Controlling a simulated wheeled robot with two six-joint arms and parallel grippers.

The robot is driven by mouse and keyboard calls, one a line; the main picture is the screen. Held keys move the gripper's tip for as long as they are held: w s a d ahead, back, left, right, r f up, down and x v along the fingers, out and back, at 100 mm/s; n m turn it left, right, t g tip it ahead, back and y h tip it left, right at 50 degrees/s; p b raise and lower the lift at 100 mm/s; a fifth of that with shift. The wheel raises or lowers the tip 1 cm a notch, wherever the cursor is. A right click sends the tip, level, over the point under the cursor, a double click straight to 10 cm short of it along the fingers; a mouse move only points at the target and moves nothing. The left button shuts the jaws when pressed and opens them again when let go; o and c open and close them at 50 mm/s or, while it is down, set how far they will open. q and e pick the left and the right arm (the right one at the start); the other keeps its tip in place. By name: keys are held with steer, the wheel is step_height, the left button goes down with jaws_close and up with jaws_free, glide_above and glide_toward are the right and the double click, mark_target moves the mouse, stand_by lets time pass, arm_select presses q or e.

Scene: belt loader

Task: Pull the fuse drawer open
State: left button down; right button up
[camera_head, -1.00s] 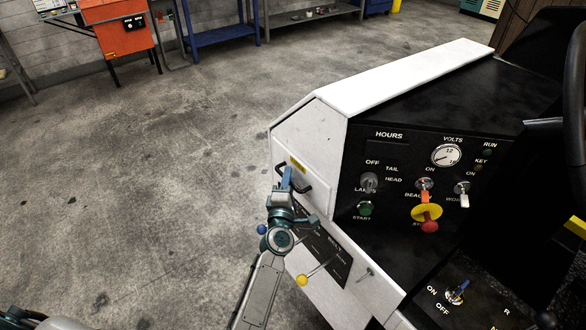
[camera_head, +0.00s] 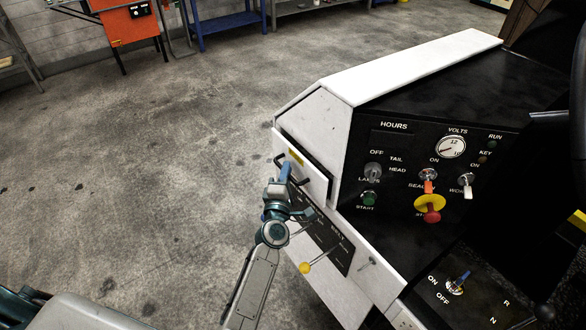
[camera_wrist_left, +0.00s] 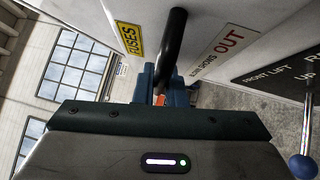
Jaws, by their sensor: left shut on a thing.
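The fuse drawer (camera_head: 312,182) is a white front on the left end of the loader's white console, with a black bar handle (camera_head: 279,160) and a yellow label. It stands out from the console, with a dark gap along its top and right side. In the left wrist view the yellow label (camera_wrist_left: 130,39) reads FUSES, beside the black handle (camera_wrist_left: 173,45). My left gripper (camera_head: 286,172) is shut on the handle; its blue fingers (camera_wrist_left: 166,86) are around the bar in the wrist view. What the drawer holds is hidden. My right gripper is not in view.
The black control panel (camera_head: 400,212) with knobs and a red stop button (camera_head: 428,213) is right of the drawer. A yellow-knobbed lever (camera_head: 305,267) sticks out below it, close to my left arm. The concrete floor (camera_head: 140,170) at left is clear.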

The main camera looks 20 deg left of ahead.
arm_select(q)
steer(key=s+a+p, duration=0.1)
steer(key=s+a, duration=1.1)
steer(key=s, duration=0.3)
steer(key=shift+s, duration=0.2)
steer(key=c, duration=1.5)
jaws_free()
steer(key=shift+a, duration=0.1)
steer(key=shift+s+d+f+b, duration=0.25)
steer(key=shift+s+b, duration=0.5)
steer(key=shift+s, duration=1)
steer(key=shift+s+d+f+b, duration=0.2)
steer(key=shift+s+b, duration=0.5)
steer(key=shift+s, duration=1.1)
steer(key=shift+s+d+f+b, duration=0.25)
steer(key=shift+s+b, duration=0.5)
steer(key=shift+s, duration=1)
